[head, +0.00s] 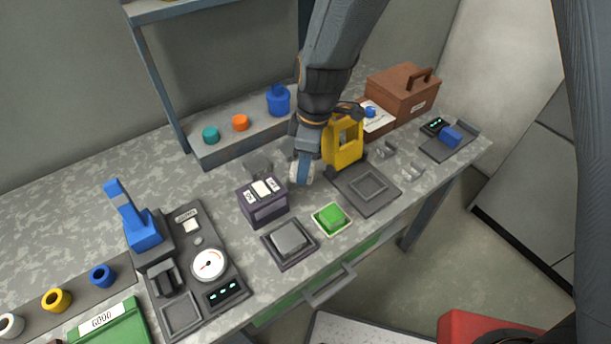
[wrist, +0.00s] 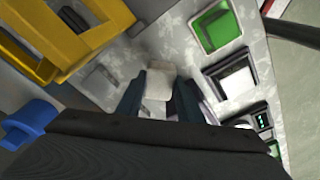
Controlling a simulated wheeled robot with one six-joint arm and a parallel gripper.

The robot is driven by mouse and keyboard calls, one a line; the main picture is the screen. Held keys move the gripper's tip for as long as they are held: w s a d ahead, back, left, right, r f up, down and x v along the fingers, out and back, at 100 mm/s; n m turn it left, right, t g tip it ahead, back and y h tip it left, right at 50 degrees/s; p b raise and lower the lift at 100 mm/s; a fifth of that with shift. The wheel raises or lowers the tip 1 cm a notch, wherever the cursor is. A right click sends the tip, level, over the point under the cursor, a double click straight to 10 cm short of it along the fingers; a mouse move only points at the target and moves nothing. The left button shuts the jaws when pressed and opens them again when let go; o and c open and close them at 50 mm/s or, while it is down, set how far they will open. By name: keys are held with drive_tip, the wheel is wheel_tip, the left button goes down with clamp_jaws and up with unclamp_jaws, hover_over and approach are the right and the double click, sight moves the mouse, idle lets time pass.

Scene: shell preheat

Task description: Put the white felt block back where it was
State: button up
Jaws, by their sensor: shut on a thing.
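The white felt block (wrist: 159,83) is between the two fingertips of my gripper (wrist: 158,92) in the wrist view. My gripper is shut on it. In the head view the block (head: 299,173) shows as a pale lump at the end of my gripper (head: 303,168), beside the dark box with white labels (head: 263,203) and left of the yellow frame (head: 343,153). The fingers partly hide the block. I cannot tell whether it touches the bench or hangs just above it.
A green block (head: 332,217) and a grey square pad (head: 289,240) lie toward the bench's front edge. A dark recessed plate (head: 366,188) is to the right. Behind stands a shelf with a blue bottle (head: 278,101). A brown toolbox (head: 402,92) is at the back right.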

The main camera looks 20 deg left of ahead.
sight(311, 169)
drive_tip(key=shift+f+p, duration=0.55)
drive_tip(key=shift+f, duration=1.8)
drive_tip(key=shift+f, duration=0.1)
drive_tip(key=o, duration=1.1)
drive_tip(key=r+b, duration=0.1)
drive_tip(key=r, duration=0.3)
drive_tip(key=d+r+b, duration=0.1)
drive_tip(key=r, duration=0.3)
drive_tip(key=r+b, duration=0.1)
drive_tip(key=r, duration=0.3)
drive_tip(key=shift+w+d+r, duration=0.1)
drive_tip(key=shift+w+d, duration=0.05)
drive_tip(key=shift+d, duration=0.1)
